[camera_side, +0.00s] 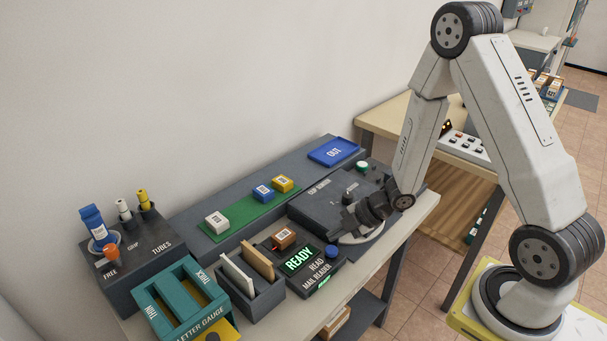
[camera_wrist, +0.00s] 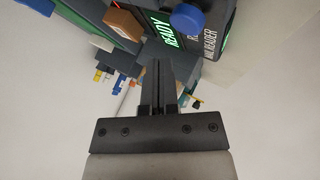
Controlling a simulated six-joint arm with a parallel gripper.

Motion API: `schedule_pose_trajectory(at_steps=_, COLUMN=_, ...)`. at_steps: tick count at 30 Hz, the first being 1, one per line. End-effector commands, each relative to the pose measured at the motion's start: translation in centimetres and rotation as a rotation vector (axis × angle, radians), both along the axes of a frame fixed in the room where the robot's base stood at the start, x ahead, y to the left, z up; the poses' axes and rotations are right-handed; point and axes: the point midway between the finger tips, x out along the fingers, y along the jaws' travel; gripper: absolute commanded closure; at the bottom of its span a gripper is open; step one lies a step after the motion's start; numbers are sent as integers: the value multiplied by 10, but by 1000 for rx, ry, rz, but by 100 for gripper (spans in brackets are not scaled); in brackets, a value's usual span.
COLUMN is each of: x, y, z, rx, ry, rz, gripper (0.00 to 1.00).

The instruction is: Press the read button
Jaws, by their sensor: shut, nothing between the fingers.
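The mail reader (camera_side: 310,268) is a dark box on the bench with a lit green READY display (camera_side: 298,259). The blue round read button (camera_side: 331,251) sits at its right, beside the word READ. In the wrist view the blue button (camera_wrist: 187,18) is near the top, beyond the fingertips and to their right, with the READY display (camera_wrist: 166,30) to its left. A brown block (camera_side: 283,238) sits on the reader behind the display. My gripper (camera_side: 343,222) is shut and empty, close to the button's right and rear in the side view. Its fingers (camera_wrist: 158,66) are together. I see no contact with the button.
A dark unit with a white disc (camera_side: 362,232) lies under my gripper. Left of the reader stand a divided holder (camera_side: 250,290) and the teal letter gauge (camera_side: 181,300). Behind are small blocks on a green strip (camera_side: 248,217) and a blue OUT tray (camera_side: 334,152).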

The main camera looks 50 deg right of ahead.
Motion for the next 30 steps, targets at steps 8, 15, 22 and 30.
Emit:
schedule_pose_trajectory(at_steps=8, x=0, y=0, z=-15, rx=-1, ry=1, rz=0, gripper=100)
schedule_pose_trajectory(at_steps=15, x=0, y=0, z=-16, rx=0, ry=1, rz=-1, gripper=100)
schedule_pose_trajectory(at_steps=22, x=0, y=0, z=-16, rx=-1, ry=0, rz=-1, gripper=100)
schedule_pose_trajectory(at_steps=30, x=0, y=0, z=-16, rx=-1, ry=0, rz=-1, gripper=100)
